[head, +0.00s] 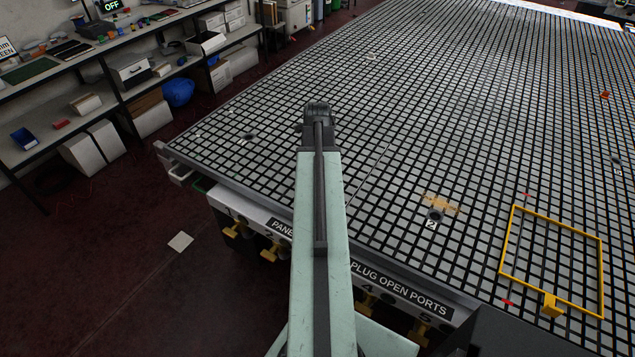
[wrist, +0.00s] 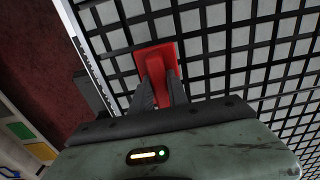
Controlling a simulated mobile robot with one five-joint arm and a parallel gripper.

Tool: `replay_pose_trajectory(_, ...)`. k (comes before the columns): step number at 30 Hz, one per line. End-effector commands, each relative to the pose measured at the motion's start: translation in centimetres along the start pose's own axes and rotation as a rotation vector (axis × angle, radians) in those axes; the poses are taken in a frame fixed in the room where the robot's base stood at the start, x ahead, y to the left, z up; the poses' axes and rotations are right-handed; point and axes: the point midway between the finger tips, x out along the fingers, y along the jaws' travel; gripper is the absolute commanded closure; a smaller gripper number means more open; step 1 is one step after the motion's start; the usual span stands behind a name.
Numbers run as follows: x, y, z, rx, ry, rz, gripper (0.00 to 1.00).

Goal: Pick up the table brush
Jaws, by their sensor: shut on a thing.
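The table brush shows as a red block-like piece (wrist: 154,56) at the top middle of the wrist view, over the gridded table (wrist: 225,85). My gripper (wrist: 161,84) is shut on it, with a dark finger on each side of its narrow red part. I cannot tell whether the brush touches the table or is held just above it. In the head view my arm reaches over the table's near left edge and hides the gripper tips and the brush.
A yellow rectangular frame (head: 510,240) lies on the table at the right. An orange patch (head: 440,204) is beside the port marked 2. Shelves with boxes (head: 131,70) stand at the left, across a dark red floor. Most of the grid is clear.

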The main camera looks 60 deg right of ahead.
Motion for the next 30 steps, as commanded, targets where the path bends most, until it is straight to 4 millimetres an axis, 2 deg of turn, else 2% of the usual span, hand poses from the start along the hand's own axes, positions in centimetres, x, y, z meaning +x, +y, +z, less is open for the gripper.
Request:
replay_pose_trajectory(5,-1.7,0.0,0.0,0.000,0.000,0.000,1.00)
replay_pose_trajectory(15,-8.8,0.0,0.0,0.000,0.000,0.000,1.00)
replay_pose_trajectory(18,-10.0,0.0,0.0,0.000,0.000,0.000,1.00)
replay_pose_trajectory(27,-10.0,0.0,0.0,0.000,0.000,0.000,1.00)
replay_pose_trajectory(28,-9.9,0.0,0.0,0.000,0.000,0.000,0.83)
replay_pose_trajectory(30,-9.9,0.0,0.0,0.000,0.000,0.000,1.00)
